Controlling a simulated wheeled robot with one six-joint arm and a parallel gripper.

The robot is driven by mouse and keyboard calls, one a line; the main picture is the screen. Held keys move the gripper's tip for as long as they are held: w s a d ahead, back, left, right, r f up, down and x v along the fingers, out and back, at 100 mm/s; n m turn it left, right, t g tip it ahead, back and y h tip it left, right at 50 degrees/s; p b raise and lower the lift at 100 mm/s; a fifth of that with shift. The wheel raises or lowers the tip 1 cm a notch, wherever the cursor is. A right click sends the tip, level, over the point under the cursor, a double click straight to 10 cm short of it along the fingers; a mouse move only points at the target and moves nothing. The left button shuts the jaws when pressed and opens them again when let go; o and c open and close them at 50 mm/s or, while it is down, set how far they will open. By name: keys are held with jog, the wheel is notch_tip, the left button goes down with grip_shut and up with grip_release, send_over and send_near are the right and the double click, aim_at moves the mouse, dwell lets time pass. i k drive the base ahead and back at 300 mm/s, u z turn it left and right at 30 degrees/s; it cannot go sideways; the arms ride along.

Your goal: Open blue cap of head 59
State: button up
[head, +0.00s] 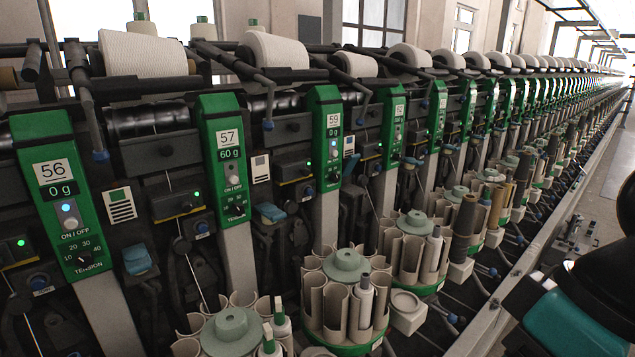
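I cannot tell which belongs to head 59, or whether either is open or closed. A black and teal part, probably of my arm, shows at the lower right, apart from head 59.
Green panels for 56 (58,185) and 57 (225,155) stand to the left. White yarn cones (142,54) lie along the top. Round magazines of beige tubes (345,290) stand in front of the heads. A metal rail (545,250) runs along the front, with free floor (600,190) beyond it.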

aim_at(270, 212)
jog(key=z, duration=1.05)
jog(key=i, duration=0.3)
jog(key=u, duration=1.95)
